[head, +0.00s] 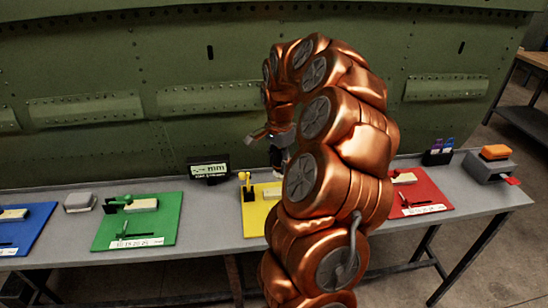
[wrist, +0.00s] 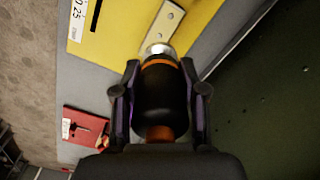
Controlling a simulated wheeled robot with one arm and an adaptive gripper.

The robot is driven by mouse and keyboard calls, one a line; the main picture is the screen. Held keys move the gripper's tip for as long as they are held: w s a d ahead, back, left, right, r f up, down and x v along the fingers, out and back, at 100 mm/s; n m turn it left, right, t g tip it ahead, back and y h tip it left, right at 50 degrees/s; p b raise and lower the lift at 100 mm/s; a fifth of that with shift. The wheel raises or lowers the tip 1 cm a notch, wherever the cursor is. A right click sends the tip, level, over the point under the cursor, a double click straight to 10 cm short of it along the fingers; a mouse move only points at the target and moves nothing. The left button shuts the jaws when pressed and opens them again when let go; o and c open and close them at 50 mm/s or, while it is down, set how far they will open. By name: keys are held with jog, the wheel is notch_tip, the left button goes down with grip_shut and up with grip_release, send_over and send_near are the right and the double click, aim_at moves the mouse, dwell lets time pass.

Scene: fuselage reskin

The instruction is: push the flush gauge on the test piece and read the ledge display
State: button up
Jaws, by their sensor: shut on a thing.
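My gripper (wrist: 160,76) is shut on the flush gauge (wrist: 160,98), a dark barrel with orange bands and a silver tip. In the head view my gripper (head: 268,134) is over the yellow board, partly behind my copper arm. In the wrist view the silver tip is at the end of the pale test piece (wrist: 170,18), which has small dots and lies on the yellow board (wrist: 112,22). I cannot tell whether the tip touches it. The ledge display (head: 209,170) is a small black box with light characters, too small to read surely.
The grey bench (head: 190,262) also carries a blue board (head: 22,232), a green board (head: 138,222), a red board (head: 424,194), a grey block (head: 80,202) and a grey box with an orange top (head: 490,166). The green riveted fuselage skin (head: 130,60) rises behind the bench.

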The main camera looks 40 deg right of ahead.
aim_at(279, 174)
jog(key=shift+f+p, duration=0.45)
jog(key=shift+f, duration=2.3)
jog(key=shift+f+b, duration=0.5)
jog(key=shift+s+a+f+b, duration=0.1)
jog(key=shift+s+f+b, duration=0.1)
jog(key=shift+b, duration=0.4)
dwell(2.0)
jog(key=shift+w+r, duration=0.1)
jog(key=shift+r, duration=0.05)
jog(key=shift+r, duration=3.5)
